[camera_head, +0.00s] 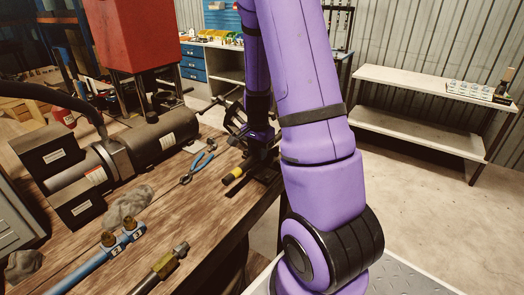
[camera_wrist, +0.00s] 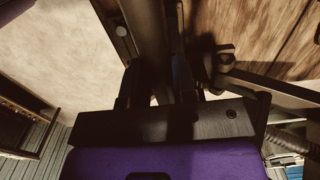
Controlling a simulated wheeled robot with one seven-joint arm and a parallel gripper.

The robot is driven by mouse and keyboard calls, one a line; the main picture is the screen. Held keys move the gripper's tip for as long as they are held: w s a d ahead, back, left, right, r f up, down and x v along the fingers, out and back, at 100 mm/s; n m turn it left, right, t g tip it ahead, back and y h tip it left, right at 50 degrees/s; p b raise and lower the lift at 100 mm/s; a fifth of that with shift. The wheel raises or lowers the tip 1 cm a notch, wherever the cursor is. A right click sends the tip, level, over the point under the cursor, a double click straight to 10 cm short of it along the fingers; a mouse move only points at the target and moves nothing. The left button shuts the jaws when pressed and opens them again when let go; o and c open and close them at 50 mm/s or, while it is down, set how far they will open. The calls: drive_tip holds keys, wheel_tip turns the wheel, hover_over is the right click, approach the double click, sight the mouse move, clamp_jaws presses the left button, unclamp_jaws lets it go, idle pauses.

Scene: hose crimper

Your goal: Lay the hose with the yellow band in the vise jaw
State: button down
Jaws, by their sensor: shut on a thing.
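The dark hose with the yellow band (camera_head: 231,178) is at the table's right edge in the head view, its banded end toward the lower left. Its other end runs under my gripper (camera_head: 260,138). In the wrist view a dark cylinder (camera_wrist: 150,30), apparently this hose, runs up from between the fingers of my gripper (camera_wrist: 158,88), which is shut on it. The dark vise (camera_head: 236,122) stands beside and behind my gripper, partly hidden by my arm. I cannot tell whether the hose rests in the jaw.
Blue-handled pliers (camera_head: 192,173) lie left of the hose. A large crimping machine (camera_head: 130,150) stands at left.

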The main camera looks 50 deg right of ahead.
drive_tip(key=shift+w+a+f, duration=0.2)
drive_tip(key=shift+w+f, duration=0.65)
drive_tip(key=shift+w, duration=0.25)
drive_tip(key=shift+f, duration=0.55)
drive_tip(key=shift+f, duration=0.2)
drive_tip(key=c, duration=0.8)
unclamp_jaws()
drive_tip(key=shift+s, duration=0.1)
wheel_tip(320, 180, up, 11)
drive_tip(key=shift+d+f, duration=0.1)
